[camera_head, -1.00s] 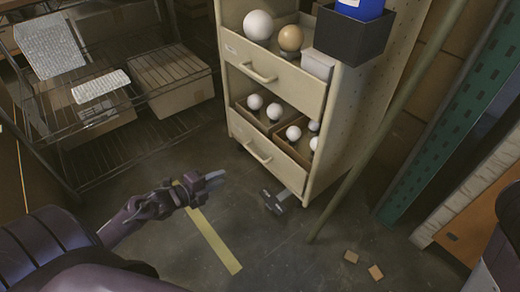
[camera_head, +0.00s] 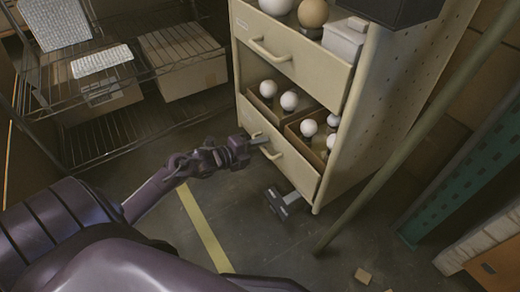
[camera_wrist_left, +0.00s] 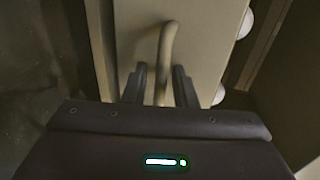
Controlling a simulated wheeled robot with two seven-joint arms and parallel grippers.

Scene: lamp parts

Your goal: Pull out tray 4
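A cream cart has an upper tray (camera_head: 290,52) and a lower tray (camera_head: 285,160), each with a bar handle on its front. I cannot read a number on either. My left gripper (camera_head: 263,143) is at the lower tray's handle. In the left wrist view, the fingers of my left gripper (camera_wrist_left: 160,82) stand apart on either side of the curved handle (camera_wrist_left: 168,50), with the tray front (camera_wrist_left: 205,45) behind it. The gripper looks open, with a gap at the left finger; contact at the right finger is unclear. My right gripper is not in view.
White balls (camera_head: 289,101) sit in boxes behind the lower tray front. A dark caster (camera_head: 285,203) is under the cart. A slanted pole (camera_head: 400,135) stands right of it. A wire rack (camera_head: 130,130) is at left.

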